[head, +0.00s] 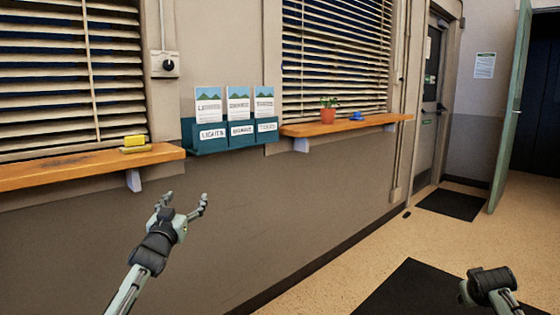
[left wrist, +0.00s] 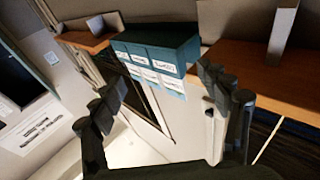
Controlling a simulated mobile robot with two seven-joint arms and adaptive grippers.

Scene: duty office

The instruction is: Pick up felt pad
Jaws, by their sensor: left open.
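A small yellow block (head: 134,141) rests on a flat tan piece (head: 136,150) on the left wooden shelf. A small blue item (head: 357,116) lies on the right shelf beside a potted plant. I cannot tell for sure which of these is the felt pad. My left gripper (head: 185,203) is open and empty, below and to the right of the left shelf's end, in front of the wall. Its spread fingers also show in the left wrist view (left wrist: 168,100), with nothing between them. My right gripper (head: 490,286) is at the bottom right; its fingers cannot be made out.
A teal leaflet rack (head: 222,137) hangs on the wall between the left shelf (head: 60,170) and the right shelf (head: 330,127). The potted plant (head: 328,110) stands on the right shelf. Dark mats (head: 420,290) lie on the floor. An open green door (head: 508,110) is at the right.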

